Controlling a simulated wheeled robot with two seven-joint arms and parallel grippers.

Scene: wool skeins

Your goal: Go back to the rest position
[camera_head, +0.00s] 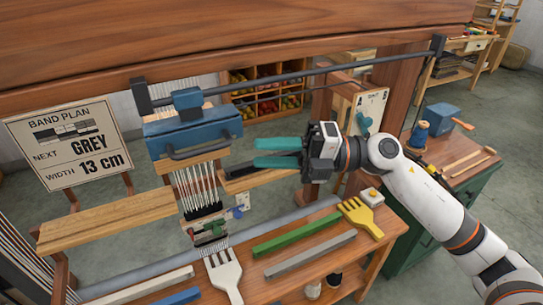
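My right arm comes in from the lower right, and its gripper (258,152) reaches left in front of the loom. Its two teal fingers lie one above the other with a gap between them. No held thing shows between them. The gripper is above the wooden bench (335,263), to the right of the blue box-like part with a handle (193,135) on the loom. My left gripper does not show.
A sign (70,143) reads "NEXT GREY, WIDTH 13 cm". On the bench lie a white comb (223,272), a yellow comb (361,216), a green bar (297,233) and a grey bar (311,254). A green cabinet (420,237) stands right. A wooden beam (230,30) crosses above.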

